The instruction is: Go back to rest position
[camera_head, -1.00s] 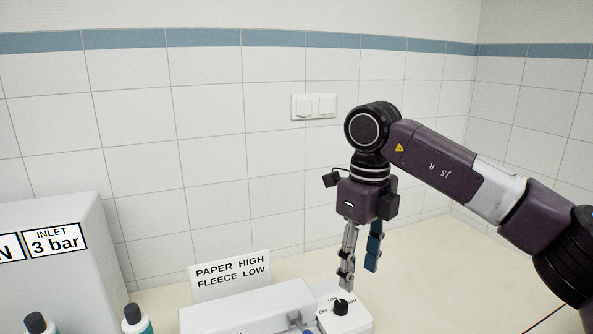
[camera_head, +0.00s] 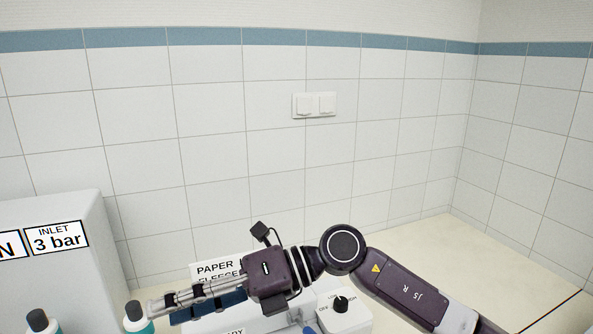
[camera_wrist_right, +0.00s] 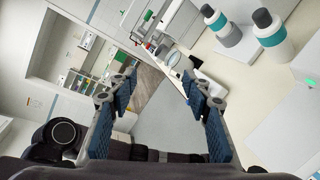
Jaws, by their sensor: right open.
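My right gripper (camera_head: 195,302) reaches in from the right in the head view and points left, held low in front of the white device. In the right wrist view its two blue-padded fingers (camera_wrist_right: 160,92) stand wide apart with nothing between them. The device's control box (camera_head: 345,318) has a black knob (camera_head: 341,304) with OFF, LOW and HIGH marks, just right of the gripper. The gripper partly hides the sign (camera_head: 215,269) that starts with PAPER. My left gripper is not in view.
A grey cabinet (camera_head: 60,215) marked INLET 3 bar stands at left. Bottles with teal bands (camera_head: 137,318) stand near the fingertips in the head view; two bottles (camera_wrist_right: 268,28) show in the right wrist view. The counter (camera_head: 450,250) at right is clear.

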